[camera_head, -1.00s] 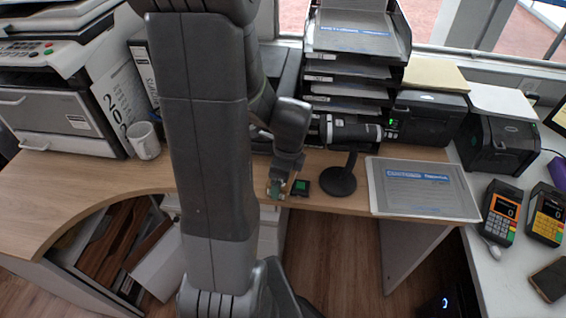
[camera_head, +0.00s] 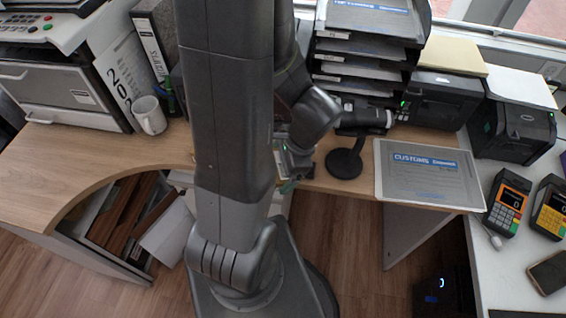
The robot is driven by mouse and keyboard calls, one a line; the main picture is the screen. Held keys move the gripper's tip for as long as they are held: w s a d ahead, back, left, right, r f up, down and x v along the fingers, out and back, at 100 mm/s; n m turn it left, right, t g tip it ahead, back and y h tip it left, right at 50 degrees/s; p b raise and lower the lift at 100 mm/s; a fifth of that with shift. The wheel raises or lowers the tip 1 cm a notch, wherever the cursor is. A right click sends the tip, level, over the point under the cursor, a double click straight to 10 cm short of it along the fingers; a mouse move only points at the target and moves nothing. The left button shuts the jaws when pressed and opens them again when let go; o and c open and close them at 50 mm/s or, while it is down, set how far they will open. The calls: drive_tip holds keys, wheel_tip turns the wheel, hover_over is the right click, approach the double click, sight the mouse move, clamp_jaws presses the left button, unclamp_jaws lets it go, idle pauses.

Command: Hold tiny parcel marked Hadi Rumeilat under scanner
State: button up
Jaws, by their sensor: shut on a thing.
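The scanner (camera_head: 365,116) is a dark and light hand scanner on a black stand with a round base (camera_head: 344,164), near the front edge of the wooden counter. My gripper (camera_head: 287,183) points down at the counter edge, left of the stand base. It is shut on a tiny parcel, of which only a small sliver shows at the fingertips; my arm hides most of it. The name on it cannot be read. The gripper is apart from the stand and not beneath the scanner head.
A customs sheet (camera_head: 430,190) lies right of the stand. Letter trays (camera_head: 365,70) and black printers (camera_head: 440,103) stand behind. A white mug (camera_head: 149,115) is at the left. Card terminals (camera_head: 507,200) and a phone (camera_head: 549,272) lie on the right counter. The left counter front is clear.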

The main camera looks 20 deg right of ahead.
drive_tip(key=shift+w+d+p, duration=0.1)
drive_tip(key=shift+w+d, duration=0.55)
drive_tip(key=shift+w, duration=0.6)
drive_tip(key=shift+w+d+p, duration=0.1)
drive_tip(key=shift+w+d, duration=0.6)
drive_tip(key=shift+w, duration=0.6)
drive_tip(key=shift+w+d+p, duration=0.1)
drive_tip(key=shift+w+d, duration=0.55)
drive_tip(key=shift+w, duration=0.6)
drive_tip(key=shift+a+f, duration=0.1)
